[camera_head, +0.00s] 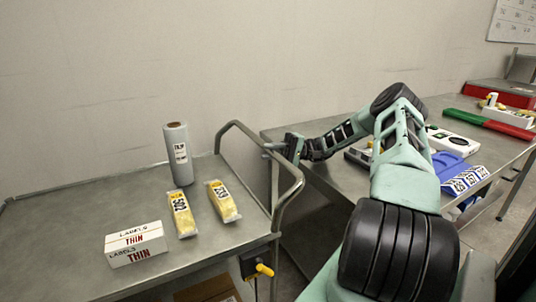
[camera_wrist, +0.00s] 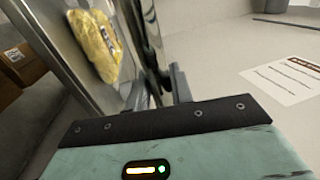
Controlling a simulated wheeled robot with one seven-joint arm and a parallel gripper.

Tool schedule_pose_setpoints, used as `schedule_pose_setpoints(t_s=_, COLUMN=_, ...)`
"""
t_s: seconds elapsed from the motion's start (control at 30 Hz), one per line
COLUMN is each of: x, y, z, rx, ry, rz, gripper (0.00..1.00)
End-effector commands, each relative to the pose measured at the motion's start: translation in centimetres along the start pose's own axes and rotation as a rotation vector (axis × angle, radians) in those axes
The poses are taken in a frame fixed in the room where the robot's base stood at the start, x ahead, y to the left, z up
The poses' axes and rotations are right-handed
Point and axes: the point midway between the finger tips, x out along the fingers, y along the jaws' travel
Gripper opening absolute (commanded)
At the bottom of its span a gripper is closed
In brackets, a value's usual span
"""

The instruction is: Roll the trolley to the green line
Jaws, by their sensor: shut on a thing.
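The trolley (camera_head: 85,197) is a grey steel cart with a tubular handle (camera_head: 291,207) at its right end. In the wrist view, the handle (camera_wrist: 149,35) rises between the fingers of my gripper (camera_wrist: 158,90), and the trolley's edge runs along the left. On the trolley top stand a film roll (camera_head: 178,155) and a white label box (camera_head: 135,244), with two yellow packs (camera_head: 183,215) (camera_head: 223,202) lying between. No green line on the floor shows in either view.
A steel table (camera_head: 345,172) stands close on the right, bearing a green and red strip (camera_head: 487,123), a white device (camera_head: 452,140) and a blue bin (camera_head: 450,168). A wall runs behind. A cardboard box (camera_head: 208,289) sits low on the trolley.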

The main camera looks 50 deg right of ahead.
Motion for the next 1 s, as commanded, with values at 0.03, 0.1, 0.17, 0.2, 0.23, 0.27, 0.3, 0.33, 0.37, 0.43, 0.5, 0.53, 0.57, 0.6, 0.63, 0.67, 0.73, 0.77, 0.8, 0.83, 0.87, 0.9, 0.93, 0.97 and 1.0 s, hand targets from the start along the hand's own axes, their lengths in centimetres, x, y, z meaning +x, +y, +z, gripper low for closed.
schedule_pose_setpoints(t_s=0.03, x=-0.12, y=0.15, z=-0.02, rx=0.001, ry=0.002, rz=0.001, gripper=0.0)
schedule_pose_setpoints(t_s=0.1, x=-0.22, y=0.12, z=-0.02, rx=0.001, ry=0.002, rz=0.001, gripper=0.0)
schedule_pose_setpoints(t_s=0.17, x=-0.29, y=0.1, z=-0.02, rx=0.001, ry=0.001, rz=0.001, gripper=0.0)
schedule_pose_setpoints(t_s=0.2, x=-0.32, y=0.09, z=-0.02, rx=0.001, ry=0.001, rz=0.001, gripper=0.0)
schedule_pose_setpoints(t_s=0.23, x=-0.34, y=0.08, z=-0.02, rx=0.001, ry=0.001, rz=0.001, gripper=0.0)
schedule_pose_setpoints(t_s=0.27, x=-0.35, y=0.08, z=-0.02, rx=0.001, ry=0.001, rz=0.001, gripper=0.0)
schedule_pose_setpoints(t_s=0.3, x=-0.37, y=0.07, z=-0.02, rx=0.001, ry=0.001, rz=0.001, gripper=0.0)
schedule_pose_setpoints(t_s=0.33, x=-0.38, y=0.06, z=-0.02, rx=0.001, ry=0.001, rz=0.001, gripper=0.0)
schedule_pose_setpoints(t_s=0.37, x=-0.38, y=0.06, z=-0.02, rx=0.001, ry=0.001, rz=0.001, gripper=0.0)
schedule_pose_setpoints(t_s=0.43, x=-0.38, y=0.05, z=-0.02, rx=0.001, ry=0.001, rz=0.001, gripper=0.0)
schedule_pose_setpoints(t_s=0.5, x=-0.39, y=0.05, z=-0.02, rx=0.001, ry=0.001, rz=0.001, gripper=0.0)
schedule_pose_setpoints(t_s=0.53, x=-0.38, y=0.05, z=-0.02, rx=0.002, ry=0.001, rz=0.001, gripper=0.0)
schedule_pose_setpoints(t_s=0.57, x=-0.38, y=0.05, z=-0.02, rx=0.002, ry=0.001, rz=0.001, gripper=0.0)
schedule_pose_setpoints(t_s=0.6, x=-0.38, y=0.05, z=-0.01, rx=0.002, ry=0.0, rz=0.001, gripper=0.0)
schedule_pose_setpoints(t_s=0.63, x=-0.38, y=0.05, z=-0.01, rx=0.002, ry=0.0, rz=0.001, gripper=0.0)
schedule_pose_setpoints(t_s=0.67, x=-0.38, y=0.05, z=-0.01, rx=0.002, ry=0.0, rz=0.001, gripper=0.25)
schedule_pose_setpoints(t_s=0.73, x=-0.38, y=0.04, z=-0.01, rx=0.002, ry=0.0, rz=0.001, gripper=0.42)
schedule_pose_setpoints(t_s=0.77, x=-0.38, y=0.03, z=-0.01, rx=0.001, ry=0.0, rz=0.001, gripper=0.42)
schedule_pose_setpoints(t_s=0.8, x=-0.38, y=0.02, z=-0.01, rx=0.001, ry=0.0, rz=0.001, gripper=0.42)
schedule_pose_setpoints(t_s=0.83, x=-0.37, y=0.01, z=-0.01, rx=0.001, ry=0.0, rz=0.0, gripper=0.42)
schedule_pose_setpoints(t_s=0.87, x=-0.37, y=0.0, z=-0.01, rx=0.001, ry=0.0, rz=0.0, gripper=0.42)
schedule_pose_setpoints(t_s=0.9, x=-0.37, y=0.0, z=-0.01, rx=0.001, ry=0.0, rz=0.0, gripper=0.42)
schedule_pose_setpoints(t_s=0.93, x=-0.36, y=-0.01, z=-0.01, rx=0.001, ry=0.0, rz=0.0, gripper=0.42)
schedule_pose_setpoints(t_s=0.97, x=-0.36, y=-0.02, z=-0.01, rx=0.001, ry=0.0, rz=0.0, gripper=0.42)
schedule_pose_setpoints(t_s=1.0, x=-0.35, y=-0.08, z=-0.01, rx=0.001, ry=0.0, rz=0.0, gripper=0.42)
